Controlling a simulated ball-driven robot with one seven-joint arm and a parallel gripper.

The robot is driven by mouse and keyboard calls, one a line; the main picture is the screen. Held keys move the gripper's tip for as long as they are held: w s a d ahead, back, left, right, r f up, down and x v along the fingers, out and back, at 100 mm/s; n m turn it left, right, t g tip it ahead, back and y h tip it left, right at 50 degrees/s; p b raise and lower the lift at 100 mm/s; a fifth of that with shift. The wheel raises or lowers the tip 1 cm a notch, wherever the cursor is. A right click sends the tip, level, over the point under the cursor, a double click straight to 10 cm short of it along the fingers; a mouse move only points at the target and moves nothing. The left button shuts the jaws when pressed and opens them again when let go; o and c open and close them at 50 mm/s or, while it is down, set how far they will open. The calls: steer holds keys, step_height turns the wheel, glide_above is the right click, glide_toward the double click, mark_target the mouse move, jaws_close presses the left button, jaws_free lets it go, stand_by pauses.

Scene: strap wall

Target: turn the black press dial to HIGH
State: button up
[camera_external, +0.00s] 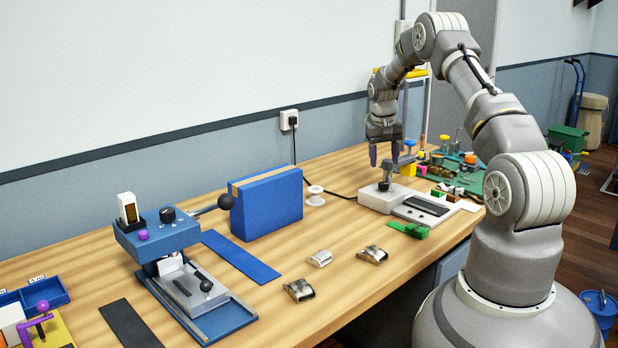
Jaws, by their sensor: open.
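A blue press (160,240) stands on the bench at the left. A black dial (167,214) sits on top of its head; its marks are too small to read. A lever with a black ball (225,201) sticks out to the right of the head. My gripper (384,159) is far to the right of the press, pointing down with its fingers apart and nothing seen between them. It hangs above a white and grey device (375,203), which has a small black knob (384,186) on top. The fingers look clear of this knob.
A blue box (267,203) stands between the press and my gripper, with a white spool (315,196) beside it. Metal buckles (299,290) lie on the bench front. A green mat (450,170) with several small items lies at the right. A blue strap (240,257) lies flat.

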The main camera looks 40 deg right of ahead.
mark_target(384, 183)
steer(key=f+m+h+b, duration=0.1)
steer(key=f+m+b, duration=0.1)
steer(key=f+m, duration=0.1)
steer(key=f+m+t+h+b, duration=0.1)
steer(key=f+m+b, duration=0.1)
steer(key=f, duration=0.2)
steer(key=shift+d+f+m+t, duration=0.2)
steer(key=shift+m+t, duration=0.1)
steer(key=shift+m, duration=0.1)
steer(key=shift+c, duration=0.3)
steer(key=c, duration=1)
